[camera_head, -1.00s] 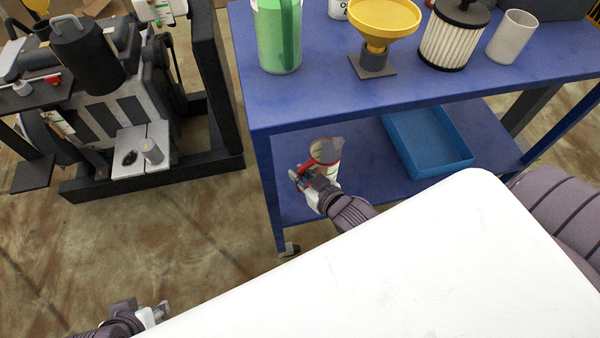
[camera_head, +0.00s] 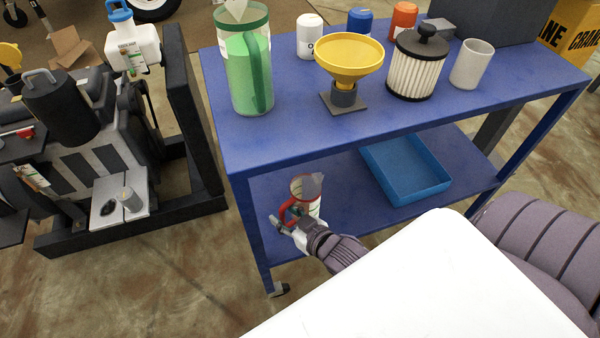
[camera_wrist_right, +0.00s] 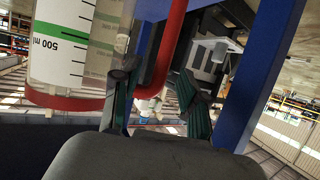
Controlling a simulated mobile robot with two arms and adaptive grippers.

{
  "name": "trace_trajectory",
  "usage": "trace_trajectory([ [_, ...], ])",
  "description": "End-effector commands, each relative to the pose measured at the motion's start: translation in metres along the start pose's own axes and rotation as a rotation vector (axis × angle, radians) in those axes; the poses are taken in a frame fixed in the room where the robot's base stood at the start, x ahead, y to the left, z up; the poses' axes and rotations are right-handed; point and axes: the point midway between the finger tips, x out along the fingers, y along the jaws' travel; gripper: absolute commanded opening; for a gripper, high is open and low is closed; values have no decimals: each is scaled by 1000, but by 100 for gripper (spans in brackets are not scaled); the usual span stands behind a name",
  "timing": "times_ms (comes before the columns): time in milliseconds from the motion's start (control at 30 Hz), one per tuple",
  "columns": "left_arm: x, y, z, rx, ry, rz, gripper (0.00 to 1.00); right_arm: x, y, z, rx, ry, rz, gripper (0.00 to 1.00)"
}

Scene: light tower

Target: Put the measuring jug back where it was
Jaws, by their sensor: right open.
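The measuring jug (camera_head: 312,205) is clear with a red base rim, red handle and green scale bands. It stands upright on the lower shelf of the blue cart, near its left end. The jug also shows at the upper left of the right wrist view (camera_wrist_right: 75,45), with a 500 ml mark. My right gripper (camera_head: 286,221) is at the handle side of the jug. In the wrist view its fingers (camera_wrist_right: 155,95) are apart, with the red handle between them; I cannot tell whether they touch it. My left gripper is out of view.
The blue cart's top (camera_head: 300,125) holds a green jug (camera_head: 249,70), a yellow funnel (camera_head: 349,55), a filter (camera_head: 417,65) and a grey cup (camera_head: 472,65). A blue tray (camera_head: 405,170) lies right of the jug on the lower shelf. An engine stand (camera_head: 190,120) is at left.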

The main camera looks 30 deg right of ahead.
Motion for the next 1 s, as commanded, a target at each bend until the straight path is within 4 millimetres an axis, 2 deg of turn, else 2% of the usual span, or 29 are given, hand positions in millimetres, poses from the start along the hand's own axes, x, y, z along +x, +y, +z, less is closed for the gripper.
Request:
trace_trajectory([
  [300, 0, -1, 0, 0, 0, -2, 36, -69, 0, 1, 0, -2, 0, 44],
  [500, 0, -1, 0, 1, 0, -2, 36, -96, 0, 0, 0, -1, 0, 44],
  [700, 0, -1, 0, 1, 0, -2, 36, -105, 0, -1, -1, 2, 0, 44],
  [867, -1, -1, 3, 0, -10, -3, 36, -104, 0, -1, -1, 1, 0, 44],
  [1000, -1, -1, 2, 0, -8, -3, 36, -99, 0, -1, -2, -70, 22, 44],
])
